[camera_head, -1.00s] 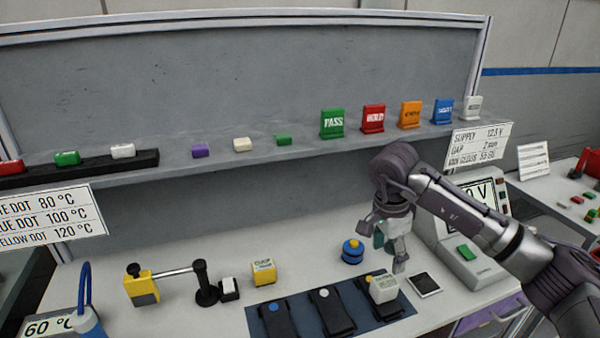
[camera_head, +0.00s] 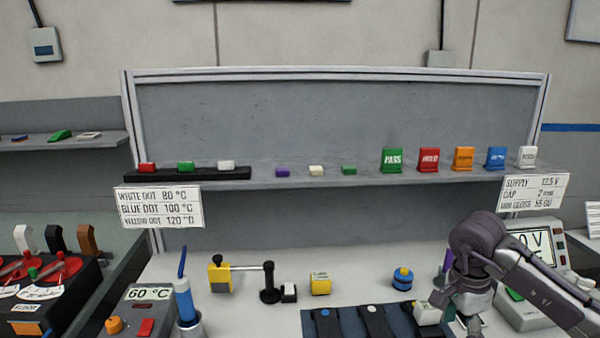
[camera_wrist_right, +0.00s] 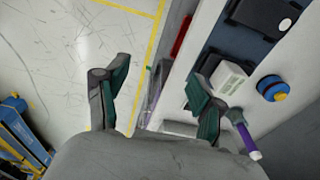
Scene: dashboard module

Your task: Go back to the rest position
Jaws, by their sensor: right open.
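My right gripper (camera_head: 458,322) hangs at the bottom right of the head view, beside the white block (camera_head: 427,312). Its tips are partly cut off there. In the right wrist view my right gripper (camera_wrist_right: 160,105) has its two fingers spread wide with only floor and the bench edge seen between them. The white block (camera_wrist_right: 230,78) shows close beside the right-hand finger; I cannot tell whether they touch. My left gripper is in neither view.
A blue-and-yellow round knob (camera_head: 402,278) stands on the bench left of my right arm. The dark blue mat (camera_head: 350,330) holds several black modules. A display unit (camera_head: 525,308) stands behind my right forearm. The shelf (camera_head: 330,182) with coloured blocks and tags runs above.

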